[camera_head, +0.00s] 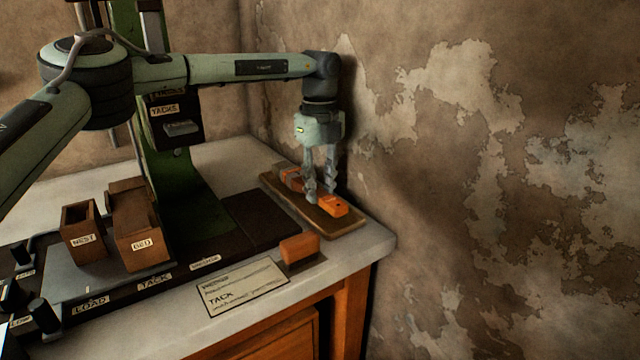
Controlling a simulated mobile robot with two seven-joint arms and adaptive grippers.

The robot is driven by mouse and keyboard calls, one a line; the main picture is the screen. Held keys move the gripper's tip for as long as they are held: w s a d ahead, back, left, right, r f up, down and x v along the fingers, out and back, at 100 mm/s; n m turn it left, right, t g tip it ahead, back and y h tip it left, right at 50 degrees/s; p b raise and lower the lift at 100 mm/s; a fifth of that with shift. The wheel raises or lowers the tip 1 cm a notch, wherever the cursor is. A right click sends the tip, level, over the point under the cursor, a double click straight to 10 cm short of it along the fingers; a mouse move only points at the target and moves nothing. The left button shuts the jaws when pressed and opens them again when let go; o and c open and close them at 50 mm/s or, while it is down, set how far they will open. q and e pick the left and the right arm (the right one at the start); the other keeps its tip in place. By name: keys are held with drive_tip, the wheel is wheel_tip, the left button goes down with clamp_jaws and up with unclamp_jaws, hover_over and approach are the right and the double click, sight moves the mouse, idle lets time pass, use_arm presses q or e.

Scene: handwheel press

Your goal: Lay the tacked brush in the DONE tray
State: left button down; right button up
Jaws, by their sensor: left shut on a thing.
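My left gripper (320,197) points straight down over a shallow wooden tray (341,232) at the right end of the bench. It is shut on an orange brush (336,206), whose near end shows just right of the fingertips. The fingers hide its middle. The brush is low over the tray, within its rim; I cannot tell whether it touches the tray floor. Another orange and brown piece (291,177) shows behind the fingers in the tray's far left part; whether it belongs to the same brush is unclear. No DONE label is readable. My right gripper is out of view.
A separate orange block (300,247) sits at the bench front, beside a printed card (243,287). The green press column (180,180), wooden NEST box (82,232) and BED block (137,235) stand left. A peeling wall (480,180) rises close behind the tray.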

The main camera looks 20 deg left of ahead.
use_arm(q)
drive_tip(key=shift+f, duration=0.65)
idle(0.4)
drive_tip(key=c, duration=1.2)
unclamp_jaws()
drive_tip(key=shift+r, duration=0.1)
wheel_tip(320, 180, up, 12)
drive_tip(key=shift+f, duration=0.1)
